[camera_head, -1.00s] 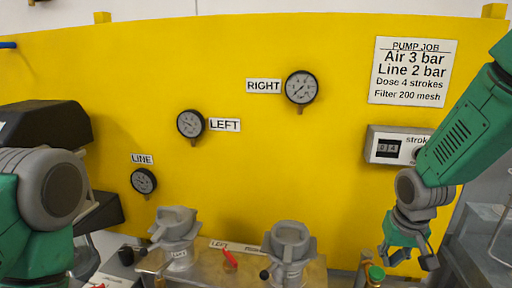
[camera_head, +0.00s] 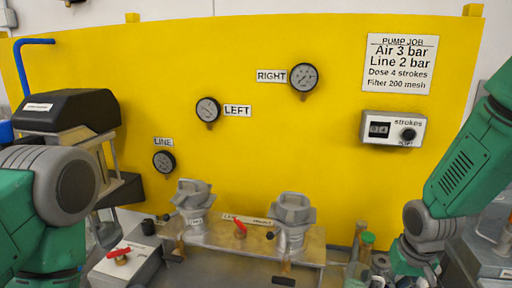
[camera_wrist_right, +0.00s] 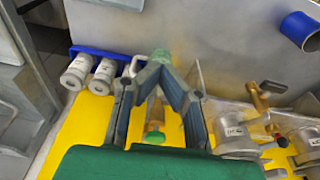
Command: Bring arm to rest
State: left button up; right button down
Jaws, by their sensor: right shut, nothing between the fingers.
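My right arm (camera_head: 455,165) comes in from the right, green with a grey wrist joint, and hangs downward. Its gripper is at the bottom edge of the head view, partly cut off. In the right wrist view my right gripper (camera_wrist_right: 158,72) has its fingers drawn together at the tips, with nothing held. A green-capped brass fitting (camera_wrist_right: 154,136) shows beyond and between the finger links. My left arm (camera_head: 50,195) shows at the left; its gripper is out of view.
A yellow panel (camera_head: 300,150) carries gauges, a job sign (camera_head: 400,63) and a stroke counter (camera_head: 393,129). Two grey pump heads (camera_head: 292,212) stand on a metal bench below. A green-capped fitting (camera_head: 367,238) stands close left of my right gripper. A grey shelf (camera_head: 490,255) is at right.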

jog(key=s+a+f+n+b, duration=0.1)
jog(key=s+f+b, duration=0.7)
jog(key=s+f, duration=0.6)
jog(key=s+a+f+n+g+b, duration=0.1)
jog(key=s+f+b, duration=0.7)
jog(key=s+f, duration=0.6)
notch_tip(320, 180, down, 7)
jog(key=shift+a+r+n, duration=0.2)
jog(key=shift+a+n, duration=0.2)
jog(key=shift+w, duration=0.15)
